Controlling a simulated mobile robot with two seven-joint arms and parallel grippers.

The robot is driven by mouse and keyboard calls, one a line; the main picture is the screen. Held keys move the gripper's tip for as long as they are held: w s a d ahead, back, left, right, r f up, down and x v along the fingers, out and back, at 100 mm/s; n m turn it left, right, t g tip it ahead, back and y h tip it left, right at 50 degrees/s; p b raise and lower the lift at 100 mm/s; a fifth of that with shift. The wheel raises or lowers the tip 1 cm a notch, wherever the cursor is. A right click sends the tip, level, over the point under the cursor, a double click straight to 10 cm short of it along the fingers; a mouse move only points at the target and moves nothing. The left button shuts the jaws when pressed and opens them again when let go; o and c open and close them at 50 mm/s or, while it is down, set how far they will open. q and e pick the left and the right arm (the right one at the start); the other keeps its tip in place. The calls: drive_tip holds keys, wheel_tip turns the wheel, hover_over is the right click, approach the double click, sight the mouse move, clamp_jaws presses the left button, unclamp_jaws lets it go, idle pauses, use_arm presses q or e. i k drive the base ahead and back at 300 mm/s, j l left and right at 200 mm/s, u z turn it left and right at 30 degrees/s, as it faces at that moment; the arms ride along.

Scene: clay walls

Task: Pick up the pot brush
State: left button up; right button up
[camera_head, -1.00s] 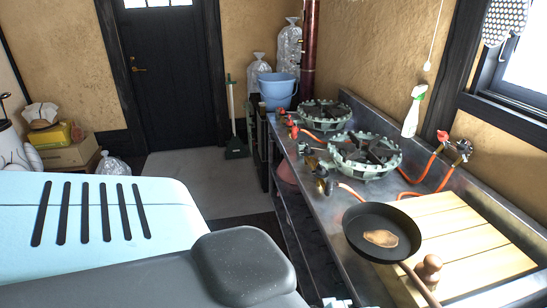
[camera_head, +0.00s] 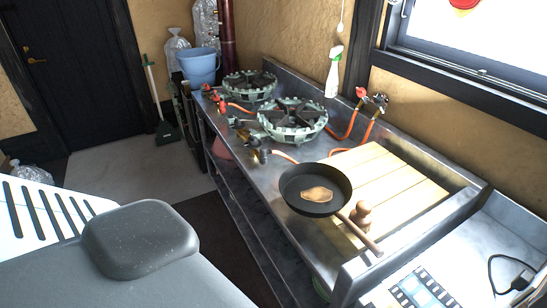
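A small wooden knobbed item (camera_head: 365,214), probably the pot brush, stands upright at the front part of a slatted wooden board (camera_head: 395,180). Its lower end is partly hidden behind the handle of a dark frying pan (camera_head: 297,202), so I cannot see any bristles. The pan holds a flat brown piece of food (camera_head: 316,195). Neither of my grippers can be made out in the head view.
A metal counter (camera_head: 240,152) carries two green gas burners (camera_head: 292,119) with orange hoses. A blue bucket (camera_head: 199,66) stands at the far end. A lower surface at right holds a film-strip-patterned item (camera_head: 424,290) and black cable (camera_head: 508,275).

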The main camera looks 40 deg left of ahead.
sight(361, 217)
drive_tip(key=j+z, duration=0.15)
drive_tip(key=z, duration=0.35)
drive_tip(key=j+z, duration=0.15)
drive_tip(key=z, duration=0.3)
drive_tip(key=j+z, duration=0.15)
drive_tip(key=z, duration=0.35)
drive_tip(key=k+j+z, duration=0.5)
drive_tip(key=j+z, duration=0.15)
drive_tip(key=k+j+z, duration=0.2)
drive_tip(key=k+j, duration=0.9)
